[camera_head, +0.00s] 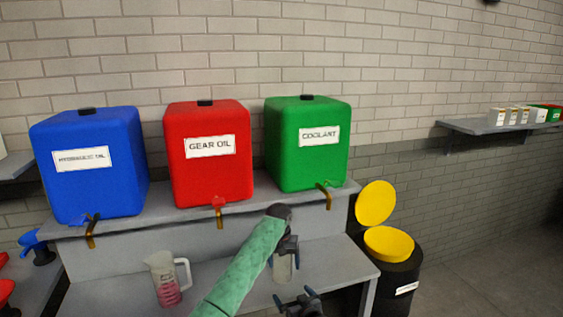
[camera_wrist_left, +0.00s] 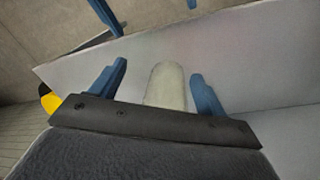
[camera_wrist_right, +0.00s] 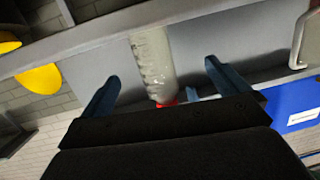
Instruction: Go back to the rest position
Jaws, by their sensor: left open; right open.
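My left gripper (camera_head: 287,246) hangs above the grey bench, at a clear bottle (camera_head: 284,268) that stands there. In the left wrist view, a pale cylinder (camera_wrist_left: 166,86), which looks like this bottle, lies between the two spread blue fingers (camera_wrist_left: 158,88). My right gripper (camera_head: 301,301) is lower and nearer, in front of the bench. In the right wrist view, a clear ribbed bottle (camera_wrist_right: 152,62) with a red end shows beyond its spread fingers (camera_wrist_right: 160,82). Both grippers are open. I cannot tell whether the left fingers touch the bottle.
Blue (camera_head: 88,165), red (camera_head: 208,155) and green (camera_head: 306,143) tanks with taps stand on the raised shelf. A jug (camera_head: 166,280) with pink liquid stands on the bench, left of my left arm. A black bin (camera_head: 392,278) with a yellow lid stands right of the bench.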

